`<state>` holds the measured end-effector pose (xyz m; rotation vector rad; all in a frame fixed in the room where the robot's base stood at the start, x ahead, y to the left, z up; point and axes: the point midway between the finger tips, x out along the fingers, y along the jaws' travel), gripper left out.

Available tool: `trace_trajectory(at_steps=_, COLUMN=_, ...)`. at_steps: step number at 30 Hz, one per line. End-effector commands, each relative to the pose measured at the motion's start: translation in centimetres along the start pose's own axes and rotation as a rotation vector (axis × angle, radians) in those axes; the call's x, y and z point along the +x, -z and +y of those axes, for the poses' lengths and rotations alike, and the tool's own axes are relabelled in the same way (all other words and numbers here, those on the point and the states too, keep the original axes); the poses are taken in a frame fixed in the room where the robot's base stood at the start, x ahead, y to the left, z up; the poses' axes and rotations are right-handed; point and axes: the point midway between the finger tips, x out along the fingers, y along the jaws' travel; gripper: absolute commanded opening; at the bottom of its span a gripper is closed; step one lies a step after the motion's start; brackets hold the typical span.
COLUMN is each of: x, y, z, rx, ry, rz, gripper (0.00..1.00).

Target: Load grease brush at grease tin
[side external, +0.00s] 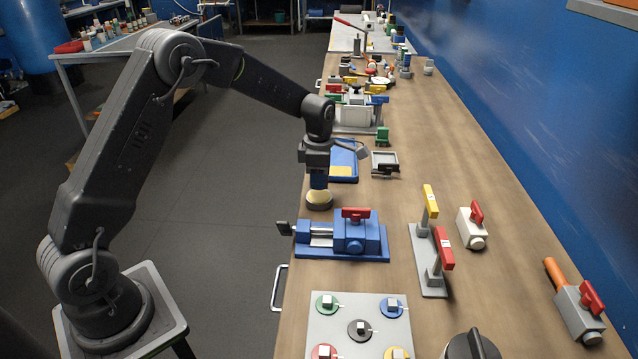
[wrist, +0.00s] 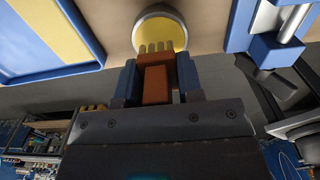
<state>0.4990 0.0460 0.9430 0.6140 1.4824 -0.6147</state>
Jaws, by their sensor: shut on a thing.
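The grease tin (side external: 319,203) is a small round tin with yellow grease, standing on the bench near its left edge. In the wrist view the tin (wrist: 141,21) shows at the top centre. My gripper (side external: 319,182) points down right over the tin. In the wrist view my gripper (wrist: 158,80) is shut on the grease brush (wrist: 156,82), which has an orange-brown handle block and pale yellow bristles. The bristles overlap the yellow grease in that view. I cannot tell whether they touch it.
A blue tray (side external: 343,174) with a yellow patch lies behind the tin. A blue vise (side external: 349,238) stands just in front of it. A grey stand with yellow and red levers (side external: 429,262) is to the right. The bench middle is clear.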

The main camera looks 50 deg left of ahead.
Motion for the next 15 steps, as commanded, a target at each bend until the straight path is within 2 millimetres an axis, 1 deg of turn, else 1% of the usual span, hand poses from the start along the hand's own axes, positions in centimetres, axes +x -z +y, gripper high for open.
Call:
trace_trajectory(at_steps=1, x=-0.5, y=0.0, z=0.0, rx=0.000, ry=-0.002, rz=-0.002, gripper=0.15)
trace_trajectory(at_steps=9, x=-2.6, y=0.0, z=0.0, rx=0.000, ry=-0.003, rz=-0.002, gripper=0.15)
trace_trajectory(at_steps=15, x=-3.6, y=0.0, z=0.0, rx=0.000, ry=-0.001, rz=-0.001, gripper=0.15)
